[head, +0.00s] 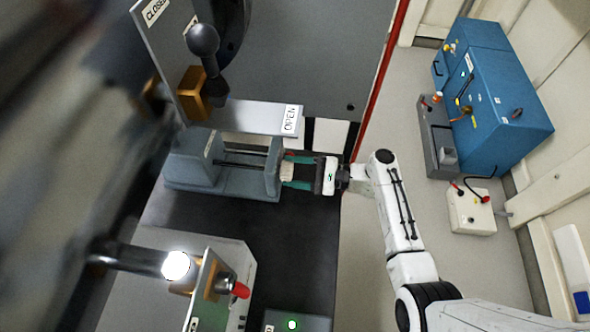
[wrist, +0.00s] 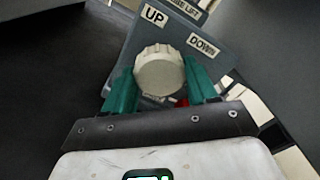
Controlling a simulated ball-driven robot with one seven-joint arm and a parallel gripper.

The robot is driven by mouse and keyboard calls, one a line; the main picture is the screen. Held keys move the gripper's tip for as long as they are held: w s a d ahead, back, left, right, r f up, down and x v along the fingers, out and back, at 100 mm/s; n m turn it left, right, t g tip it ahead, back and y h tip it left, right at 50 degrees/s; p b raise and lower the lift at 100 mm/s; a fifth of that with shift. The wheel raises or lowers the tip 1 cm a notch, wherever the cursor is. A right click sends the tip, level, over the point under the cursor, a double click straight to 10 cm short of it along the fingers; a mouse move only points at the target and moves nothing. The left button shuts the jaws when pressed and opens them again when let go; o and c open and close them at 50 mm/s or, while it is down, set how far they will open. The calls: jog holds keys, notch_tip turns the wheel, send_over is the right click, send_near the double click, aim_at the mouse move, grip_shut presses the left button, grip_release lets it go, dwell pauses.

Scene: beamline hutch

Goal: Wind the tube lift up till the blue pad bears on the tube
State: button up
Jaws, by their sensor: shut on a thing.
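The tube lift (head: 197,174) is a grey stand with a dark screw rod, at the centre left in the head view. Its pale ribbed knob (wrist: 159,72) sits on the grey end plate (wrist: 150,42) marked UP and DOWN in the wrist view. My gripper (wrist: 160,88) has its two green fingers on either side of the knob and is shut on it. In the head view my gripper (head: 293,172) reaches the knob from the right. I cannot make out the blue pad, or any contact between it and a tube.
A plate marked OPEN (head: 262,117) and a black ball handle (head: 203,42) stand just above the lift. Below are a bright-ended metal tube (head: 128,253) and a box with a green light (head: 297,323). A blue case (head: 500,88) stands at upper right.

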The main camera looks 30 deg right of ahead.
jog(key=shift+c, duration=0.4)
jog(key=shift+f+n+b, duration=0.1)
jog(key=shift+n+b, duration=0.25)
jog(key=shift+n, duration=0.15)
jog(key=o, duration=1)
jog(key=shift+o, duration=0.2)
jog(key=shift+s, duration=0.1)
jog(key=b+v, duration=0.1)
jog(key=v, duration=0.9)
jog(key=shift+s+d, duration=0.2)
jog(key=shift+d, duration=0.15)
